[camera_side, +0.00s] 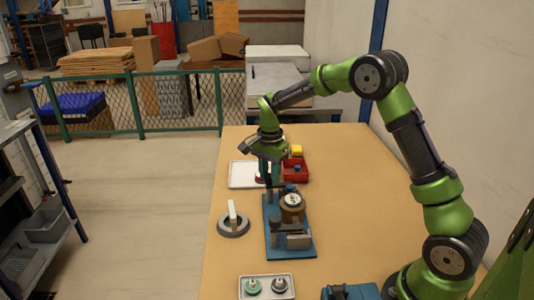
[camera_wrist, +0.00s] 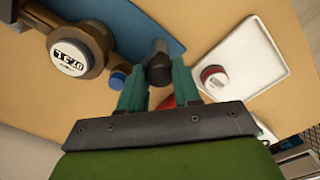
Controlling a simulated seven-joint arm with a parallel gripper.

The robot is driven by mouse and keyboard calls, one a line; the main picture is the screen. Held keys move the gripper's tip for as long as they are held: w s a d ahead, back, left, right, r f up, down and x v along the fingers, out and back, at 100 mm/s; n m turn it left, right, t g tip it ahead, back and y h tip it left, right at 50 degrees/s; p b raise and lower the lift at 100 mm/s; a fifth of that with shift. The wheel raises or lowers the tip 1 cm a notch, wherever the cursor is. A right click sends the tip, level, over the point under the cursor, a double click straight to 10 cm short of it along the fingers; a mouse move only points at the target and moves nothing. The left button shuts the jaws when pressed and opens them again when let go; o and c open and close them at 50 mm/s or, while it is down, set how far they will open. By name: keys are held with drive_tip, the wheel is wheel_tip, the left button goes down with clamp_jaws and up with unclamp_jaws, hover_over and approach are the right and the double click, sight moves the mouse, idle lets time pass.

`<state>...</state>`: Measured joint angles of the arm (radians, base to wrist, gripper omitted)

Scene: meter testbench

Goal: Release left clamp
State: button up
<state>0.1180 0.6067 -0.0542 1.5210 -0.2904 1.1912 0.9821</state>
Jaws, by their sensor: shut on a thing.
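The blue test bench (camera_side: 273,240) stands on the tan table, with a round bronze meter (camera_side: 292,206) mounted on it. In the wrist view, the meter (camera_wrist: 72,50) shows a white face with a digital readout. My gripper (camera_side: 272,180) is at the far end of the bench, pointing down. In the wrist view, the teal fingers of my gripper (camera_wrist: 158,80) are on both sides of a dark, rounded clamp handle (camera_wrist: 158,60) and shut on it. The fingers and wrist hide the handle's lower part. The clamp's contact with the meter cannot be made out.
A white tray (camera_side: 238,178) with a red-rimmed round gauge (camera_wrist: 212,77) lies beyond the bench. A red bin (camera_side: 304,172) stands beside it. A grey ring with an upright white piece (camera_side: 233,224) is left of the bench. A small tray (camera_side: 266,296) sits in front.

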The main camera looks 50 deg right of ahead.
drive_tip(key=n, duration=0.8)
drive_tip(key=shift+n, duration=0.3)
drive_tip(key=n, duration=0.4)
drive_tip(key=shift+n, duration=2.1)
drive_tip(key=o, duration=1.1)
drive_tip(key=shift+c, duration=0.2)
drive_tip(key=shift+r, duration=0.1)
